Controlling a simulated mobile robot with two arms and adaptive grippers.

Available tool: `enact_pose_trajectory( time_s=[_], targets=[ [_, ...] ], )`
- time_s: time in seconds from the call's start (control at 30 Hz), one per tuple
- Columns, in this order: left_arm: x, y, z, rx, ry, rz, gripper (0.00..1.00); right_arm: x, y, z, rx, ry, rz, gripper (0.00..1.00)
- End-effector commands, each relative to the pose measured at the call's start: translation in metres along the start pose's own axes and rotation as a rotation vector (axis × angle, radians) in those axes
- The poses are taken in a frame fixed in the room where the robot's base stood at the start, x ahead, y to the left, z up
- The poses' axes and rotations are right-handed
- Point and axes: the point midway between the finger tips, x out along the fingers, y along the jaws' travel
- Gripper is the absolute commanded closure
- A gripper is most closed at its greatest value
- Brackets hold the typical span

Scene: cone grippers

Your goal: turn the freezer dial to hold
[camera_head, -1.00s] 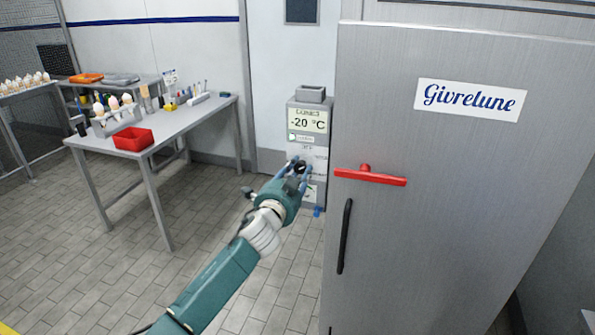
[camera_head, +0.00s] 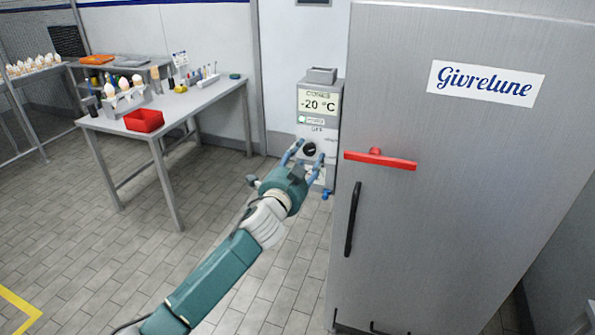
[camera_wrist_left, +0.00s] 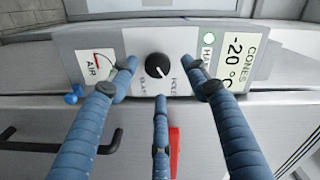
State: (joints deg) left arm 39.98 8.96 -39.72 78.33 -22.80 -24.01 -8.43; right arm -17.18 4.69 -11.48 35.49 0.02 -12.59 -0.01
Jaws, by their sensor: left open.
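The freezer dial (camera_head: 309,149) is a round black knob on the front of a grey control box, and it also shows in the left wrist view (camera_wrist_left: 158,66). A small white mark shows on its lower right there. Printed labels, partly hidden, lie just below it in that view. My left gripper (camera_head: 310,152) has blue fingers, spread open around the dial. In the left wrist view two fingertips stand to either side of the dial and a third is below it; gaps show between them and the knob. My right gripper is not in view.
The control box display (camera_head: 319,101) reads -20 °C. A tall steel freezer (camera_head: 450,200) with a red handle (camera_head: 380,160) and a black handle stands close on the right. A table (camera_head: 205,97) with a red tray (camera_head: 144,121) is at left. Floor between is clear.

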Motion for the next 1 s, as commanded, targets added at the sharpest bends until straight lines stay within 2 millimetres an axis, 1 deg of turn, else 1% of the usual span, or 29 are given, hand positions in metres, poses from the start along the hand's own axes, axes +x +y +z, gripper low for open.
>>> enact_pose_trajectory(
  time_s=[0.03, 0.2, 0.3, 0.43, 0.6, 0.9, 0.97, 1.0],
  targets=[
    [-0.011, 0.001, 0.001, 0.000, 0.001, 0.001, 0.52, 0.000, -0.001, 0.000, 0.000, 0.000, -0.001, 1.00],
    [-0.044, 0.001, -0.001, 0.001, 0.003, 0.000, 0.52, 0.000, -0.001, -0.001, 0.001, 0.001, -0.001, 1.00],
    [-0.061, 0.000, -0.002, 0.001, 0.005, 0.000, 0.52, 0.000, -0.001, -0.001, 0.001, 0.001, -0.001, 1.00],
    [-0.077, 0.001, -0.003, 0.001, 0.005, 0.000, 0.52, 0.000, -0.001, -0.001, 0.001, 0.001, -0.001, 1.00],
    [-0.087, 0.000, -0.004, 0.001, 0.005, -0.001, 0.52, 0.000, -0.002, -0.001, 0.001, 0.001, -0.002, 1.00],
    [-0.088, 0.000, -0.003, 0.001, 0.005, -0.001, 0.52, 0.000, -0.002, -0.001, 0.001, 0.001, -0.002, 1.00],
    [-0.087, 0.004, 0.000, -0.003, -0.001, 0.004, 0.52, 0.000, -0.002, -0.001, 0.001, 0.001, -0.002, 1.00],
    [-0.087, 0.009, 0.006, -0.010, -0.011, 0.013, 0.52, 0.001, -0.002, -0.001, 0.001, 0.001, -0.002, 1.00]
  ],
)
